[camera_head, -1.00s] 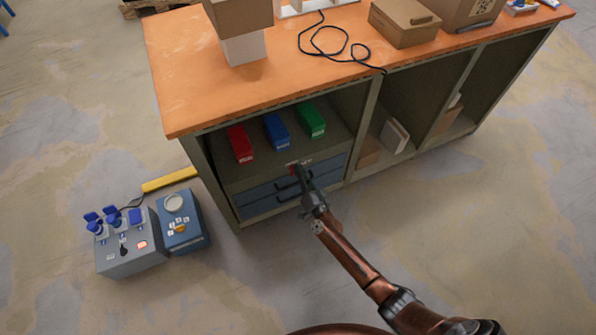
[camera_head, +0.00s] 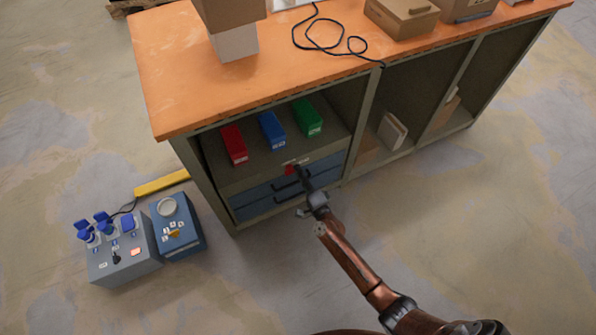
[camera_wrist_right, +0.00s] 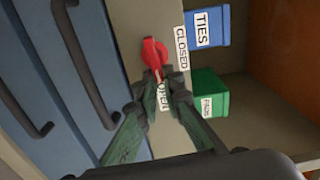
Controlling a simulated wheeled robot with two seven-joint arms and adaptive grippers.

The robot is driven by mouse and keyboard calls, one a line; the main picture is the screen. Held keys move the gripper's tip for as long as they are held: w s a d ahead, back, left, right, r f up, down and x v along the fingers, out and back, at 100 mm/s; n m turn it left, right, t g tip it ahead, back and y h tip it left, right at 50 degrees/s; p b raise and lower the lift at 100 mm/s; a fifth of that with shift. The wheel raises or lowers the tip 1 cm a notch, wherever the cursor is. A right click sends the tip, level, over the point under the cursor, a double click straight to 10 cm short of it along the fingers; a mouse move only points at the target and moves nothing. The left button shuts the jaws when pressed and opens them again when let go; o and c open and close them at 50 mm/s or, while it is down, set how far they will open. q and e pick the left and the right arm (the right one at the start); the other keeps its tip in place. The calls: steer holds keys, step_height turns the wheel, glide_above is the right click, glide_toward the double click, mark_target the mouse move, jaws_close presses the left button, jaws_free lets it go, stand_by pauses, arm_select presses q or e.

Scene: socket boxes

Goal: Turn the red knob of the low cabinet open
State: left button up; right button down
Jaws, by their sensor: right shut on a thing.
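The red knob (camera_wrist_right: 153,54) sits on the low cabinet's (camera_head: 218,182) front strip, between the open shelf and the blue drawers. In the head view the knob (camera_head: 289,169) shows as a small red spot beside my fingertips. My right gripper (camera_head: 301,173) reaches it from the front right. In the right wrist view my right gripper (camera_wrist_right: 157,82) has its fingers on both sides of the knob's narrow lever and is shut on it. The lever points toward the OPEN label (camera_wrist_right: 164,97); the CLOSED label (camera_wrist_right: 181,48) is off to its side. My left gripper is out of view.
Blue drawers with dark handles (camera_wrist_right: 82,65) lie just under the knob. Red (camera_head: 234,144), blue (camera_head: 272,131) and green (camera_head: 308,118) bins stand on the shelf above. A grey switch box (camera_head: 124,258) and a blue box (camera_head: 176,228) stand on the floor at left.

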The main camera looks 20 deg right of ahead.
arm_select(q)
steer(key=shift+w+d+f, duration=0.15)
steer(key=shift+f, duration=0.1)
arm_select(e)
steer(key=shift+d+f+m, duration=0.1)
steer(key=shift+f+m, duration=0.1)
steer(key=shift+m, duration=0.2)
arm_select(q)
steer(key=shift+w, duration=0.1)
arm_select(e)
steer(key=c, duration=2.1)
jaws_free()
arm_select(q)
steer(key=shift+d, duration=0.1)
arm_select(e)
steer(key=s, duration=1.2)
steer(key=shift+d, duration=0.2)
